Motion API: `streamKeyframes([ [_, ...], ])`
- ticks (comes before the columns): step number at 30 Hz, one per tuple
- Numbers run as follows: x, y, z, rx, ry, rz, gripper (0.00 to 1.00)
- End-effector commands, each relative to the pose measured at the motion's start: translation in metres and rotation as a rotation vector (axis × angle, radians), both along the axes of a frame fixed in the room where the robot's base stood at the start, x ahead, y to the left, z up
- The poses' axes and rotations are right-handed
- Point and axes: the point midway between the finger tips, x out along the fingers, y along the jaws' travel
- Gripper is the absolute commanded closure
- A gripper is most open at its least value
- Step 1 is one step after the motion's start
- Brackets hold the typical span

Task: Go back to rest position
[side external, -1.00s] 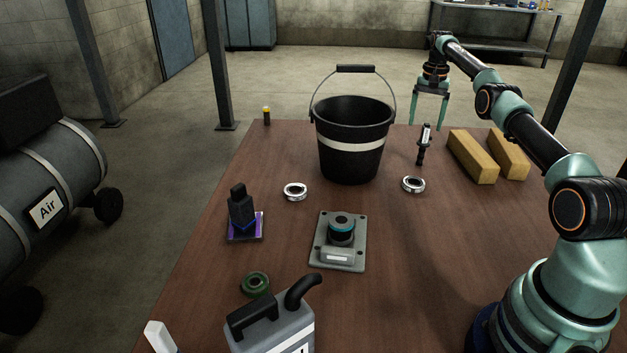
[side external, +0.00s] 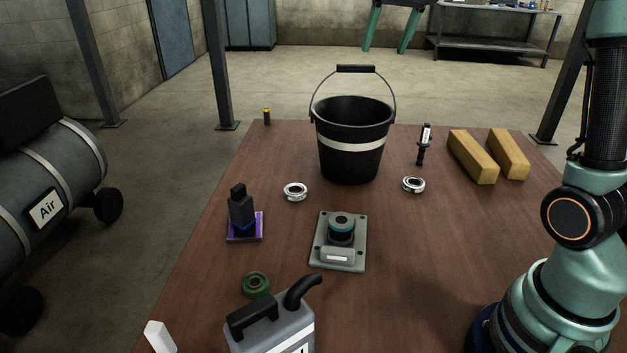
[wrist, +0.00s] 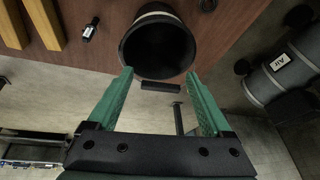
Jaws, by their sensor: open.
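My gripper (side external: 391,30) hangs at the top of the side view, high above the table's far side, with only its lower part in the picture. Its two green fingers are apart and nothing is between them. In the wrist view my gripper (wrist: 160,95) also shows open and empty, with the black bucket (wrist: 158,45) below and beyond the fingertips. In the side view the bucket (side external: 350,155) stands upright on the brown table (side external: 400,240), its handle raised. My gripper touches nothing.
Two yellow blocks (side external: 473,157) lie at the table's right. Two metal rings (side external: 295,192), a grey plate fixture (side external: 338,255), a dark part on a purple pad (side external: 243,217), a green ring (side external: 255,285) and a grey jug (side external: 270,325) stand nearer. An air tank (side external: 45,195) is left.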

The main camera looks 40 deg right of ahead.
Motion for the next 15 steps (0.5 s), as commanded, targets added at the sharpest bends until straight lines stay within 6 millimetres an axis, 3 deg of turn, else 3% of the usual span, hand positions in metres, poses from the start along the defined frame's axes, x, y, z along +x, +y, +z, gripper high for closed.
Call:
streamKeyframes([
  [3,-0.027,0.034,-0.003,-0.019,-0.016,0.088,0.16],
  [8,-0.065,0.071,-0.018,-0.045,-0.034,0.202,0.16],
  [15,-0.126,0.117,-0.059,-0.083,-0.065,0.37,0.16],
])
